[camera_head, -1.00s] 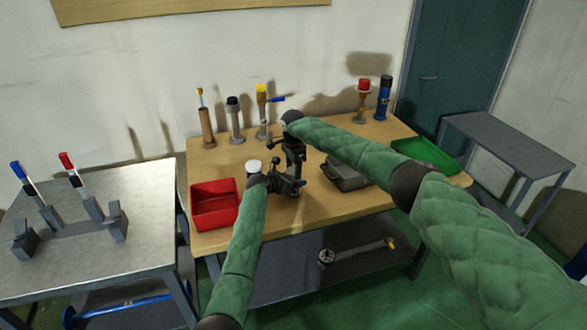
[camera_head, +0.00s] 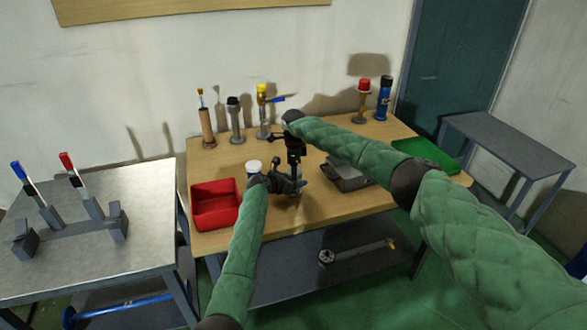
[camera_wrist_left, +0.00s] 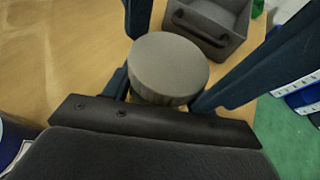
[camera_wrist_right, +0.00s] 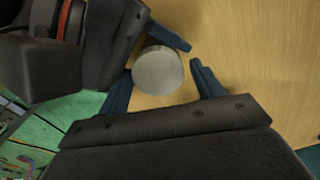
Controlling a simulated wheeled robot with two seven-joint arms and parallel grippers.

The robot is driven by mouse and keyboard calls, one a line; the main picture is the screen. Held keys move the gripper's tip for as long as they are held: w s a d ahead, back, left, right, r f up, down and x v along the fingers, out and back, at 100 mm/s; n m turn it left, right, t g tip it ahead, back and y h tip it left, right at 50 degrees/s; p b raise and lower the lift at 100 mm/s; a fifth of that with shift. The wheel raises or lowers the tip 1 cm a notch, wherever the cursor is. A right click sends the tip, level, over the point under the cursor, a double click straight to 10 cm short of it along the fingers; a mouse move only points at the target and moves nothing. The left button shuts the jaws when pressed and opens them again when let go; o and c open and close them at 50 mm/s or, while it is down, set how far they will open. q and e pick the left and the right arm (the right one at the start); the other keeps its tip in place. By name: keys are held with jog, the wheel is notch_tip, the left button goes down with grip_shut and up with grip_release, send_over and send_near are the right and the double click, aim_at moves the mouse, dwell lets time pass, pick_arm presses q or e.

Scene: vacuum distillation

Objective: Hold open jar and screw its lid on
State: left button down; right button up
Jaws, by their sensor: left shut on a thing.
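My left gripper (camera_head: 298,184) is shut on a small round jar above the table. In the left wrist view a flat, grey, closed-looking round top with a ribbed side (camera_wrist_left: 168,68) sits between its fingers. I take this top for the lid on the jar; whether it is screwed down cannot be told. My right gripper (camera_head: 295,166) hangs just above it, pointing down. In the right wrist view its blue fingers (camera_wrist_right: 162,78) are apart, with the pale round top (camera_wrist_right: 158,70) between and just beyond the tips. The jar body is mostly hidden.
A white-capped container (camera_head: 253,166) stands behind my left wrist, near a red bin (camera_head: 214,218). A grey metal box (camera_head: 345,184) is to the right, and a green tray (camera_head: 428,155) lies farther right. Several tools stand along the back. The table's front (camera_head: 330,218) is clear.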

jog(key=shift+s+a, duration=0.1)
jog(key=shift+a, duration=0.05)
notch_tip(320, 180, up, 4)
jog(key=shift+f, duration=0.2)
jog(key=shift+r, duration=0.5)
jog(key=shift+f, duration=0.1)
jog(key=n, duration=0.2)
jog(key=r+n, duration=0.1)
jog(key=n, duration=0.1)
jog(key=shift+a, duration=0.25)
jog(key=n, duration=0.2)
jog(key=shift+r+n, duration=0.35)
jog(key=shift+n, duration=0.05)
jog(key=n, duration=0.2)
jog(key=r+n, duration=0.1)
jog(key=n, duration=0.2)
jog(key=shift+d+r+n, duration=0.25)
jog(key=shift+d+n, duration=0.05)
jog(key=shift+d, duration=0.1)
